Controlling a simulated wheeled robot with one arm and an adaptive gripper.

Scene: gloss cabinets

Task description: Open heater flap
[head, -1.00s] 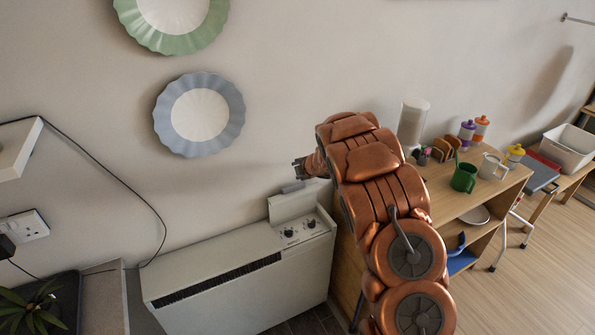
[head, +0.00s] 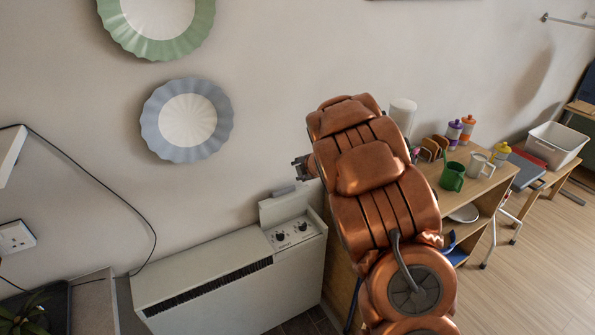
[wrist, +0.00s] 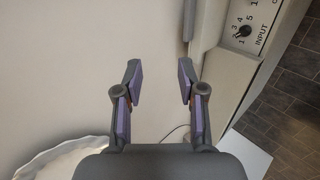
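The white heater (head: 205,290) stands against the wall in the head view. Its flap (head: 284,207) is raised at the heater's right end, with a grey handle (head: 283,191) along its top edge. The control panel (head: 293,234) with dark knobs lies uncovered in front of it. In the wrist view, a knob (wrist: 243,30) marked INPUT and part of the pale flap (wrist: 208,25) show at upper right. My gripper (wrist: 160,82) is open and empty, its two fingers apart. In the head view it is just above and right of the flap, apart from the handle, partly hidden by my arm.
Two scalloped plates (head: 187,120) hang on the wall above the heater. A wooden shelf unit (head: 468,195) with a green mug (head: 452,177) and other items stands to the right, behind my arm. A plant (head: 25,316) is at lower left.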

